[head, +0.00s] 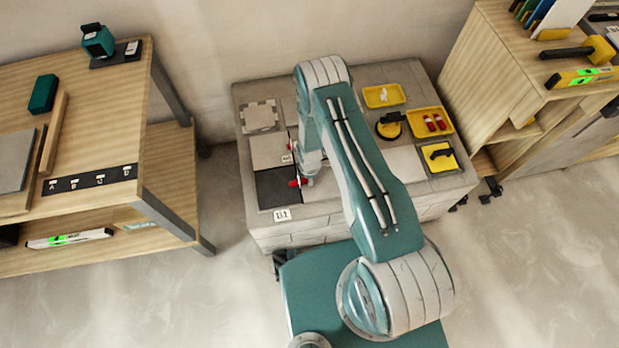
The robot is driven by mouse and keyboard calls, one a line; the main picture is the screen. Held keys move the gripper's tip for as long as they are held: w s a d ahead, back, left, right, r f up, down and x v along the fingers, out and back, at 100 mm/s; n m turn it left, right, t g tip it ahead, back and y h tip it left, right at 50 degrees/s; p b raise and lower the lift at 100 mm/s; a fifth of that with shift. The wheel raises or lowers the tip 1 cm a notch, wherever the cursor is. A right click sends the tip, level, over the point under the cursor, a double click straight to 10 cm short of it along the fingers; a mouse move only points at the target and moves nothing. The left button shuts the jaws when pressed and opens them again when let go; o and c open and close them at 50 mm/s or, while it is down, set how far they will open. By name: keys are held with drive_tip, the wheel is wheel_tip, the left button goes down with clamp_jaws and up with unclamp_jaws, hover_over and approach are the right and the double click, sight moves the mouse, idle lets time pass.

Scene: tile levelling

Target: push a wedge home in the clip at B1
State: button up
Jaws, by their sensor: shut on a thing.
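My gripper (305,180) is small in the head view, low at the right edge of a dark tile (275,190) on the grey block bench. It is shut on a red wedge (294,184), which points left over the tile's edge. A white label reading B1 (283,215) lies at the tile's front edge. The clip at B1 cannot be made out, so I cannot tell how far the wedge sits in it. More red wedges (434,123) lie in a yellow tray on the right of the bench.
A pale tile (269,151) and a patterned tile (260,116) lie behind the dark one. A tray of white pieces (383,96), a suction lifter (389,126) and a trowel tray (440,157) stand right. Wooden benches (110,75) flank both sides.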

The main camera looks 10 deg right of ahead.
drive_tip(key=o, duration=0.9)
drive_tip(key=shift+c, duration=0.2)
wheel_tip(320, 180, up, 43)
drive_tip(key=d+m+t, duration=0.2)
drive_tip(key=m+t, duration=0.1)
drive_tip(key=m, duration=0.5)
drive_tip(key=s+d+r+m+t, duration=0.2)
drive_tip(key=s+r+m, duration=0.8)
drive_tip(key=s+r, duration=0.8)
drive_tip(key=s, duration=0.2)
drive_tip(key=shift+s+d+t, duration=0.3)
drive_tip(key=shift+s+d, duration=0.05)
drive_tip(key=shift+s, duration=0.05)
